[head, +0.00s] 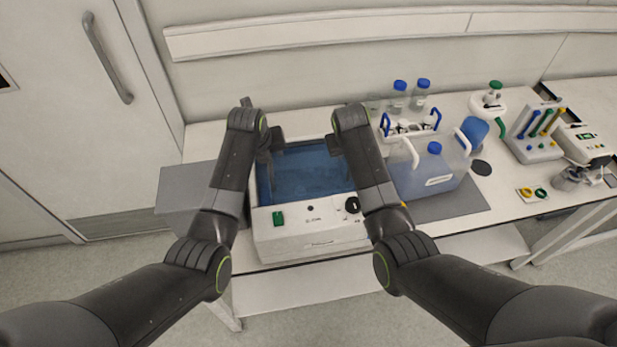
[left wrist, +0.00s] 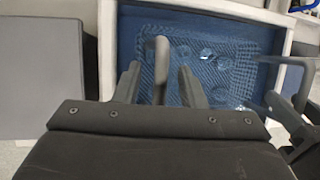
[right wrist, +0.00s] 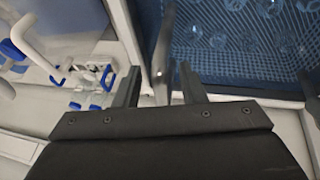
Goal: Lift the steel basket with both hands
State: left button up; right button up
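The steel basket, a wire mesh, sits under blue water in the water bath (head: 325,231); its mesh shows in the left wrist view (left wrist: 222,68) and the right wrist view (right wrist: 230,45). My left gripper (left wrist: 158,82) is open, with an upright grey basket handle (left wrist: 155,55) between its fingers and gaps on both sides. My right gripper (right wrist: 160,88) is open around the other handle (right wrist: 163,45), also with gaps visible. In the head view the wrists hide most of both handles. Several clear round shapes show in the basket.
A grey box (head: 185,190) stands left of the bath. Right of it are a blue-filled jerrycan (head: 432,172), blue-capped bottles (head: 419,97) and a bottle rack (head: 408,128). A wall rail (head: 320,30) runs behind the bench.

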pick_arm(q)
jog(key=shift+w+f, duration=0.2)
jog(key=shift+f, duration=0.3)
pick_arm(e)
jog(key=shift+w+f, duration=0.2)
jog(key=shift+f, duration=0.3)
pick_arm(q)
grip_shut()
pick_arm(e)
grip_shut()
pick_arm(q)
jog(key=shift+r, duration=0.1)
pick_arm(e)
jog(key=shift+d+r, duration=0.1)
dwell(0.3)
